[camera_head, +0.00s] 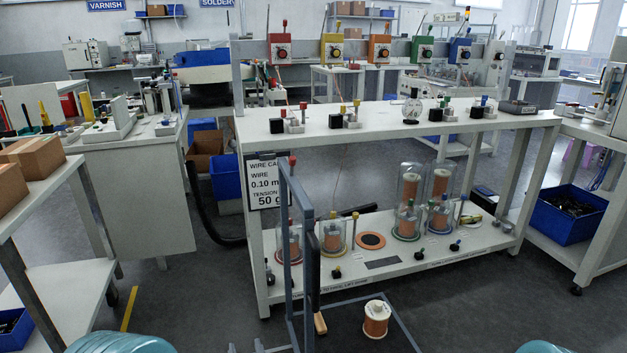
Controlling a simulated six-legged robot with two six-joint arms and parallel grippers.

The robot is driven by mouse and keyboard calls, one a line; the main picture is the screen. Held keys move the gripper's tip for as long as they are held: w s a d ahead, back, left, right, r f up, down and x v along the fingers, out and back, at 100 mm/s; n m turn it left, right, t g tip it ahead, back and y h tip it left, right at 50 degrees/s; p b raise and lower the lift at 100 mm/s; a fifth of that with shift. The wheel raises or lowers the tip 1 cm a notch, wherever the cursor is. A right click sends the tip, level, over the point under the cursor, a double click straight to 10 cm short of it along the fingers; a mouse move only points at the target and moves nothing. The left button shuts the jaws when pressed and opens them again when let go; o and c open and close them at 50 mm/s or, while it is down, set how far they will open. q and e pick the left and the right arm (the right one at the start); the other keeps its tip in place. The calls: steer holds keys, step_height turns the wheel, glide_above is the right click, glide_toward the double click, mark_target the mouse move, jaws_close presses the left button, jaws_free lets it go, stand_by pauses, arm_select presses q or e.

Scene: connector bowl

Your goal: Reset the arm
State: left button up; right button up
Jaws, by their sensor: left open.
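My left gripper (246,347) shows only by its two grey fingertips at the bottom edge of the head view. They stand apart with nothing seen between them, so it is open. The rest of it is cut off by the frame. It is left of the foot of a grey upright frame (286,230); I cannot tell the exact gap. A spool of copper-coloured wire (376,318) stands upright on the low base to the right, apart from the gripper. My right gripper is out of view.
A white two-level bench (400,122) stands ahead, with covered copper spools (410,181) on its lower shelf. Cardboard boxes (35,155) sit on a table at left. A blue bin (567,213) is at right. Grey floor (190,290) is clear at left centre.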

arm_select(q)
steer(key=s+a+f+g+h, duration=0.25)
steer(key=s+f, duration=0.25)
steer(key=f, duration=0.4)
steer(key=s+a+f+g+h, duration=0.1)
steer(key=s+a+f+g, duration=0.25)
steer(key=s+f, duration=0.35)
steer(key=s+d+f+g+h, duration=0.3)
steer(key=s+d+g, duration=0.1)
steer(key=s, duration=0.4)
steer(key=s+d+f+g+h, duration=0.2)
steer(key=s+d+g+h, duration=0.15)
steer(key=s, duration=0.45)
step_height(320, 180, up, 22)
steer(key=y+p, duration=0.1)
steer(key=p, duration=2.2)
steer(key=shift+w+d+m+g, duration=0.3)
steer(key=shift+w+g, duration=0.05)
steer(key=shift+w, duration=0.1)
